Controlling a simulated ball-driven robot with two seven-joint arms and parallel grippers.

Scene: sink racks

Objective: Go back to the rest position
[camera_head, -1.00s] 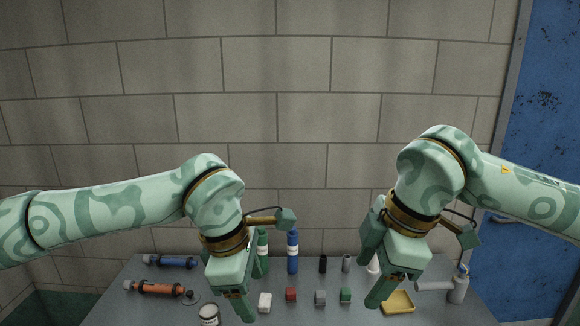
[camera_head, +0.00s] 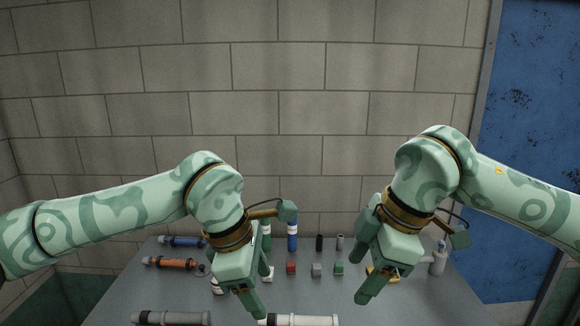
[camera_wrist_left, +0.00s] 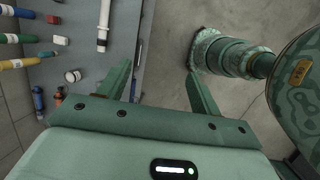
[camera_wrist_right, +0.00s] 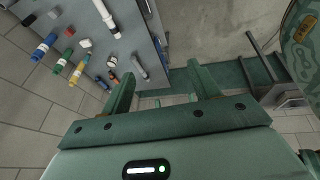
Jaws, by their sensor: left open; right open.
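My left gripper (camera_head: 250,300) hangs pointing down at the left of the head view, with nothing in it. In the left wrist view its two fingers (camera_wrist_left: 160,85) stand wide apart, with the table edge and bare floor beyond them. My right gripper (camera_head: 372,288) also points down, at the right of the head view, and is empty. In the right wrist view its fingers (camera_wrist_right: 163,85) are spread with nothing between them. In the head view both arms are bent at about the same height, apart from each other, and hide parts of the table.
A grey cylinder (camera_head: 172,317) and white cylinder (camera_head: 302,320) lie at the front. A blue door (camera_head: 530,150) is right.

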